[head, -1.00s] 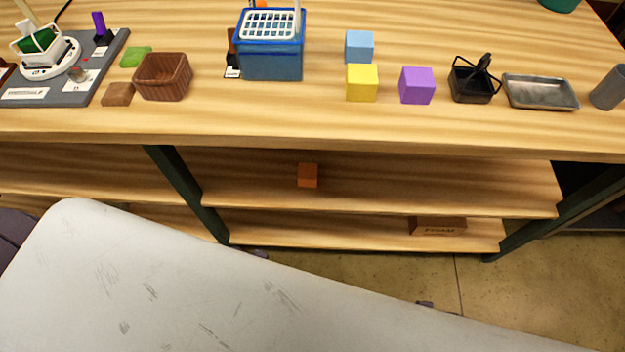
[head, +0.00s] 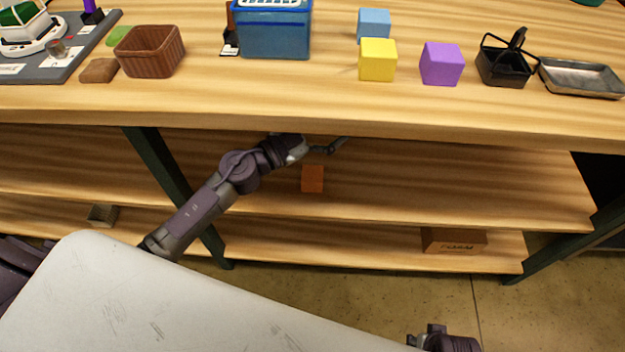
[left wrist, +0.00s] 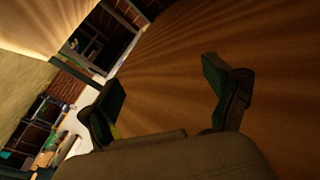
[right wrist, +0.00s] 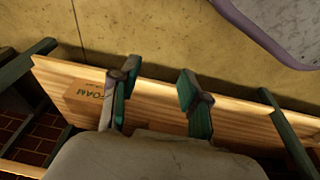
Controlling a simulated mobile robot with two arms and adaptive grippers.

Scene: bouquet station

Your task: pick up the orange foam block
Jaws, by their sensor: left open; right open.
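The orange foam block (head: 313,179) sits on the middle shelf (head: 420,190) under the tabletop, in the head view. My left gripper (head: 333,147) reaches in under the tabletop edge, just above and behind or beside the block; the exact depth is hard to tell. In the left wrist view its fingers (left wrist: 165,95) are spread and nothing is between them; I cannot make out the block there. My right gripper (right wrist: 157,90) is open and empty in the right wrist view, over the lower shelf area. Part of the right arm shows at the head view's bottom edge.
A cardboard box marked FOAM (head: 453,240) lies on the bottom shelf, also in the right wrist view (right wrist: 88,102). The tabletop edge (head: 400,128) overhangs the shelf. A dark post (head: 165,170) stands left. Yellow (head: 378,60) and purple (head: 442,64) cubes are on top.

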